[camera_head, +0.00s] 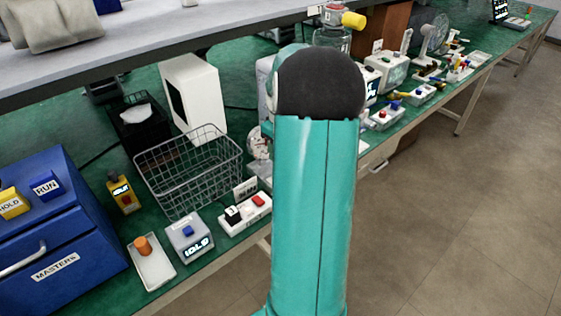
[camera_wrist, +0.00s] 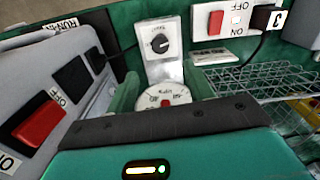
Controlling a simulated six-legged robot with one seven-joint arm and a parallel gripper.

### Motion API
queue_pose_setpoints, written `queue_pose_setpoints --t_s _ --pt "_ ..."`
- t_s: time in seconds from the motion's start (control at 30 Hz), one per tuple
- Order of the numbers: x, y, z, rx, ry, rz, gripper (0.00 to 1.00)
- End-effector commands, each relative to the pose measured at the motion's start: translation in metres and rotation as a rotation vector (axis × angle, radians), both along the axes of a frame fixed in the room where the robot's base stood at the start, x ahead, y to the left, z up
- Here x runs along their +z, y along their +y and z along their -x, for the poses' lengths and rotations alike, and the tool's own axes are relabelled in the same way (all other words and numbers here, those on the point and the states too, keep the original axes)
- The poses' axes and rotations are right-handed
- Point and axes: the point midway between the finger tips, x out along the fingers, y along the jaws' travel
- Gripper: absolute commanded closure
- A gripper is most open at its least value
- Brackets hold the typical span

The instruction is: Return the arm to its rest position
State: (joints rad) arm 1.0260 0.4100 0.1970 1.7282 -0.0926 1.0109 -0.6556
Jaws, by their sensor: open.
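My arm rises as a large teal link with a dark round joint in the middle of the head view and hides part of the bench behind it. My gripper (camera_wrist: 162,88) shows in the wrist view, with its two green fingers apart and nothing seen between them but the background. A round white dial gauge (camera_wrist: 162,97) lies beyond the fingers; I cannot tell its distance. The gauge also shows partly in the head view (camera_head: 257,143), just left of my arm. The gripper itself is not clearly visible in the head view.
A wire basket (camera_head: 190,168), a blue box (camera_head: 95,225) and small switch units stand left of my arm on the green bench. A grey shelf (camera_head: 150,38) runs above. In the wrist view, a grey panel with a red switch (camera_wrist: 40,122) is at left. Open floor (camera_head: 450,210) lies right.

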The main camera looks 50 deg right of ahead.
Motion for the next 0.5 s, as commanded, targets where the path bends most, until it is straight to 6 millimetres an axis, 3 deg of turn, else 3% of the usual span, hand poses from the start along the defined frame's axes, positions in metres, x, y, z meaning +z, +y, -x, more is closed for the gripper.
queue_pose_setpoints --t_s 0.2,0.5 --pt "0.025 0.000 0.000 0.000 -0.001 -0.001 0.48" --pt "0.027 0.000 0.000 0.000 0.001 -0.002 0.48"
